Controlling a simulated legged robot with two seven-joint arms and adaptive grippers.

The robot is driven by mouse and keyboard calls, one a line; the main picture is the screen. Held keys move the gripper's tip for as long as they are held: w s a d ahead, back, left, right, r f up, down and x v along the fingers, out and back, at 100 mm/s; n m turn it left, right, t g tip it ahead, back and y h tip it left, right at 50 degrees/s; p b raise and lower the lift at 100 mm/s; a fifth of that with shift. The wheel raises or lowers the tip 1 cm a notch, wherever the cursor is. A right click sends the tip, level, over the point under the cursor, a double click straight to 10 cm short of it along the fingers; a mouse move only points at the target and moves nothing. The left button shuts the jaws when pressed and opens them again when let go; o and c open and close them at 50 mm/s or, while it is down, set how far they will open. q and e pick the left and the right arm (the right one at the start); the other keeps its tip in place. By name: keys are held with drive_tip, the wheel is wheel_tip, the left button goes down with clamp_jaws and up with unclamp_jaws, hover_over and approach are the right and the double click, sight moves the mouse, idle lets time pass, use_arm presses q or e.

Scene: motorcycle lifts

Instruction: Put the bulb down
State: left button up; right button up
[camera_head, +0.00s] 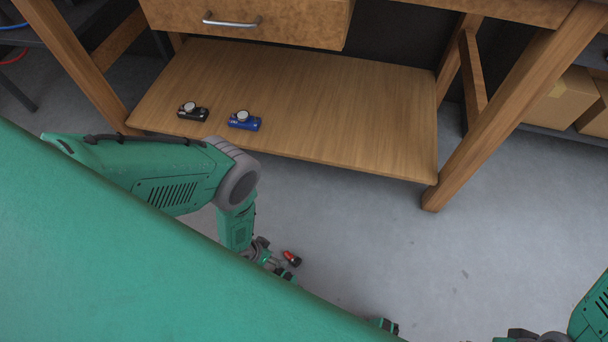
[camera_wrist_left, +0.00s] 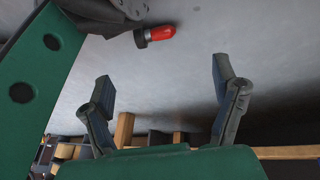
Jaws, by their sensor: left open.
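The bulb (camera_head: 291,257) is red with a dark base and shows beside my left wrist in the head view, over the grey floor. In the left wrist view, the bulb (camera_wrist_left: 160,33) lies on its side near the top, close to a dark grey part, beyond the fingertips. My left gripper (camera_wrist_left: 162,78) has its two fingers spread wide with nothing between them. In the head view it is mostly hidden behind the green surface in front. I cannot tell whether the bulb touches the floor.
A wooden workbench has a low shelf (camera_head: 330,120) with a black device (camera_head: 192,112) and a blue device (camera_head: 244,121) on it. A drawer (camera_head: 250,22) is above. Bench legs stand left and right. Cardboard boxes (camera_head: 560,97) sit at the right. The floor (camera_head: 430,270) in front is clear.

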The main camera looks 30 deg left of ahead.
sight(291, 256)
use_arm(q)
drive_tip(key=b+x, duration=0.2)
drive_tip(key=x, duration=0.2)
drive_tip(key=d+b+x, duration=0.1)
drive_tip(key=b+x, duration=0.1)
drive_tip(key=x, duration=0.1)
drive_tip(key=shift+d+f, duration=0.2)
drive_tip(key=shift+d, duration=0.05)
drive_tip(key=shift+w+d+f+b, duration=0.2)
drive_tip(key=shift+w+f+b, duration=0.15)
drive_tip(key=shift+b, duration=0.2)
drive_tip(key=b+x, duration=0.2)
drive_tip(key=x, duration=0.1)
drive_tip(key=b+x, duration=0.1)
drive_tip(key=shift+w+a+f, duration=0.1)
drive_tip(key=shift+a+f, duration=0.1)
drive_tip(key=shift+a, duration=0.1)
drive_tip(key=shift+w+d+f+b, duration=0.15)
drive_tip(key=shift+f+b, duration=0.15)
drive_tip(key=shift+b, duration=0.05)
drive_tip(key=shift+d, duration=0.1)
drive_tip(key=shift+w+d, duration=0.1)
drive_tip(key=shift+d, duration=0.05)
drive_tip(key=shift+a, duration=0.2)
drive_tip(key=c, duration=1.4)
drive_tip(key=shift+o, duration=0.2)
